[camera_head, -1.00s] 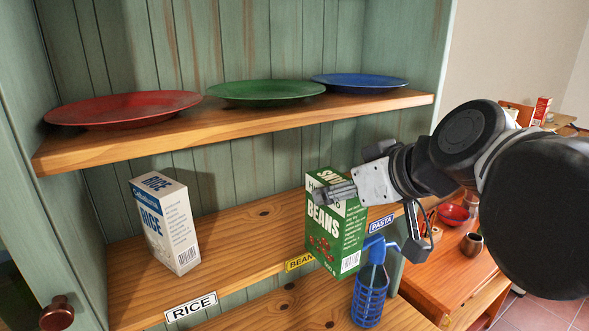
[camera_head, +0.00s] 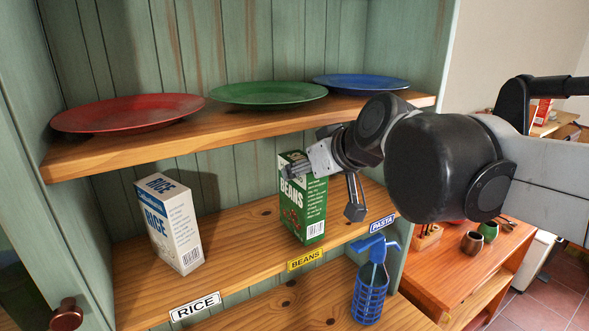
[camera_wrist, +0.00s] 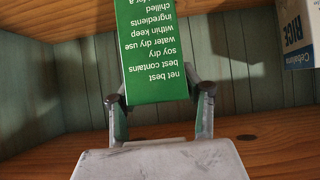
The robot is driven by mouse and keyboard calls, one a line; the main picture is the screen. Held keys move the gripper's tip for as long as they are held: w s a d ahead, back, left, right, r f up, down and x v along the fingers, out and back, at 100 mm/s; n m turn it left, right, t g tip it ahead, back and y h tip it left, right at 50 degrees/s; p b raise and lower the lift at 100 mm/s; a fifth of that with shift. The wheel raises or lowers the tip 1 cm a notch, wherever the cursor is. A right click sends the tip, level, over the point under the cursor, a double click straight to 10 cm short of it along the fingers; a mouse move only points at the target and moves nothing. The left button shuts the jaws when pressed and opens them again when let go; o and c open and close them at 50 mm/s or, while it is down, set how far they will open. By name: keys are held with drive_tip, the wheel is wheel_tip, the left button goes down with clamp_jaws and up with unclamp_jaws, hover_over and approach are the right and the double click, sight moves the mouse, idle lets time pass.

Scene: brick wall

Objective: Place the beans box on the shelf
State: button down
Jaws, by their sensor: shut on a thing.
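The green and white beans box (camera_head: 314,212) is upright behind the yellow BEANS label (camera_head: 306,260) on the middle shelf (camera_head: 240,240). Its base is at or just above the board; I cannot tell whether it touches. My gripper (camera_head: 297,171) is shut on the upper part of the box, reaching in from the right. In the wrist view the box's green side (camera_wrist: 155,50) shows between the fingers of my gripper (camera_wrist: 160,97).
A rice box (camera_head: 170,224) stands to the left behind the RICE label (camera_head: 195,306). Red (camera_head: 128,112), green (camera_head: 268,92) and blue (camera_head: 360,82) plates lie on the shelf above. A blue bottle (camera_head: 370,290) stands below. Bare board separates the two boxes; space behind the PASTA label (camera_head: 382,223) is free.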

drive_tip(key=shift+s+f, duration=0.1)
drive_tip(key=shift+f, duration=0.3)
drive_tip(key=c, duration=1)
unclamp_jaws()
drive_tip(key=b+v, duration=0.1)
drive_tip(key=v, duration=1.1)
drive_tip(key=s+d+f+m+g+h, duration=0.1)
drive_tip(key=s+d+f, duration=0.3)
drive_tip(key=f, duration=0.7)
drive_tip(key=s+d+f+m+g+h, duration=0.1)
drive_tip(key=s+d+f+m+h, duration=0.3)
drive_tip(key=f, duration=0.8)
drive_tip(key=shift+s+d+m+g, duration=0.3)
drive_tip(key=shift+s+d+g, duration=0.1)
drive_tip(key=shift+s+d, duration=0.45)
